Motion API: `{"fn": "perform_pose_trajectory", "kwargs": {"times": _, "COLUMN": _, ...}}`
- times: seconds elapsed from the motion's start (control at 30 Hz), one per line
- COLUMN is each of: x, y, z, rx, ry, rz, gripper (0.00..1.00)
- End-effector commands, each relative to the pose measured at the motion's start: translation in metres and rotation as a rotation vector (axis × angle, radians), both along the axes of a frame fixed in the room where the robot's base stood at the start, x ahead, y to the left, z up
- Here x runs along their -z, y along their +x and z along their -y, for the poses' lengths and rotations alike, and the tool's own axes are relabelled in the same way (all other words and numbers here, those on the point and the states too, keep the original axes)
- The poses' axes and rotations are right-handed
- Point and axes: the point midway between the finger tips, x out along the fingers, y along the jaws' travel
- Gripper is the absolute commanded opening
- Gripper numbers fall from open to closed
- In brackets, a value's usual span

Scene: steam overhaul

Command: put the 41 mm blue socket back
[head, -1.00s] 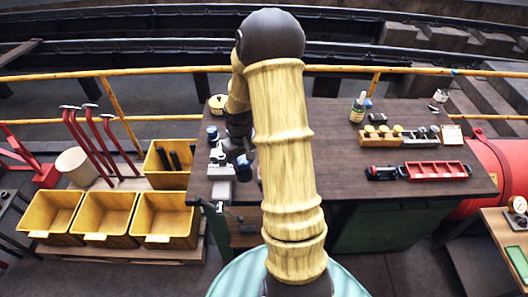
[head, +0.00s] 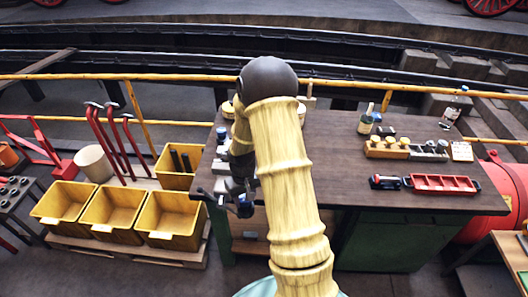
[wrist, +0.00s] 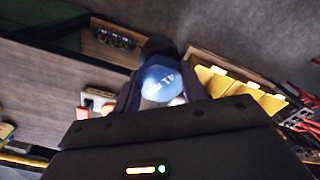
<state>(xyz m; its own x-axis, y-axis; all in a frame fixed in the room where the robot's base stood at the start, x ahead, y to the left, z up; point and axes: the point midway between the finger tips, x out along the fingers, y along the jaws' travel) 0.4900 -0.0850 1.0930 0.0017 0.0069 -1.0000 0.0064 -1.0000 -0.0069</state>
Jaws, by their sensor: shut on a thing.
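My gripper (head: 240,205) is at the left end of the workbench, by its front corner, partly hidden by my own arm. In the wrist view my gripper (wrist: 163,95) is shut on a blue-capped socket (wrist: 160,80), with a finger on each side. Pale marks show on the blue cap, but I cannot read the size. The socket's darker end points away from the camera. In the head view the blue socket (head: 246,209) shows as a small dark blue shape at the gripper. At the far left edge, a dark stand (head: 12,195) holds several small round pieces.
Yellow bins (head: 117,214) stand on a pallet left of the workbench (head: 330,170). Red-handled levers (head: 108,140) rise behind them. The bench's middle is clear.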

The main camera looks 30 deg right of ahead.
Motion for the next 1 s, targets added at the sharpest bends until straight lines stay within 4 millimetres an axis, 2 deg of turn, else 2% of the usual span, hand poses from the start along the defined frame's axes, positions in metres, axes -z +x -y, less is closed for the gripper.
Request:
{"fn": "perform_pose_trajectory", "kwargs": {"times": 0.03, "x": 0.014, "y": 0.001, "z": -0.005, "rx": -0.002, "ry": 0.000, "rz": -0.002, "gripper": 0.00}}
{"fn": "perform_pose_trajectory", "kwargs": {"times": 0.13, "x": 0.036, "y": 0.003, "z": -0.015, "rx": -0.001, "ry": 0.000, "rz": -0.002, "gripper": 0.00}}
{"fn": "perform_pose_trajectory", "kwargs": {"times": 0.27, "x": 0.075, "y": 0.005, "z": -0.034, "rx": -0.001, "ry": 0.000, "rz": -0.004, "gripper": 0.00}}
{"fn": "perform_pose_trajectory", "kwargs": {"times": 0.4, "x": 0.128, "y": 0.005, "z": -0.059, "rx": 0.000, "ry": -0.003, "rz": -0.006, "gripper": 0.00}}
{"fn": "perform_pose_trajectory", "kwargs": {"times": 0.5, "x": 0.157, "y": 0.004, "z": -0.074, "rx": 0.002, "ry": -0.005, "rz": -0.003, "gripper": 0.00}}
{"fn": "perform_pose_trajectory", "kwargs": {"times": 0.63, "x": 0.173, "y": 0.003, "z": -0.083, "rx": 0.005, "ry": -0.008, "rz": -0.001, "gripper": 0.00}}
{"fn": "perform_pose_trajectory", "kwargs": {"times": 1.0, "x": 0.173, "y": 0.003, "z": -0.085, "rx": 0.007, "ry": -0.007, "rz": 0.000, "gripper": 0.00}}
